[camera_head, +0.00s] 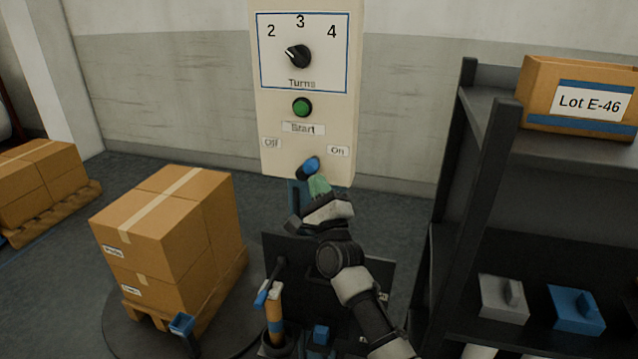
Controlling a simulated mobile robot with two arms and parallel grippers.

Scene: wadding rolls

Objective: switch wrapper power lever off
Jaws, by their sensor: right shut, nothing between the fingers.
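The wrapper's cream control panel (265,125) stands upright against the wall. Low on it is the power lever with a blue knob (311,163), between the "Off" label (271,143) on the left and the "On" label (338,151) on the right. The knob shows below and between the labels, so I cannot tell its exact setting. My right gripper (318,185), with greenish fingers, is shut and empty just below the knob. It overlaps the lever's lower part; I cannot tell if they touch. My left gripper is not in view.
Above the lever are a green Start button (302,107) and a black Turns dial (298,56). Stacked cartons (160,230) on a pallet stand at the left. A dark shelf (480,150) with a "Lot E-46" box (540,95) stands at the right.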

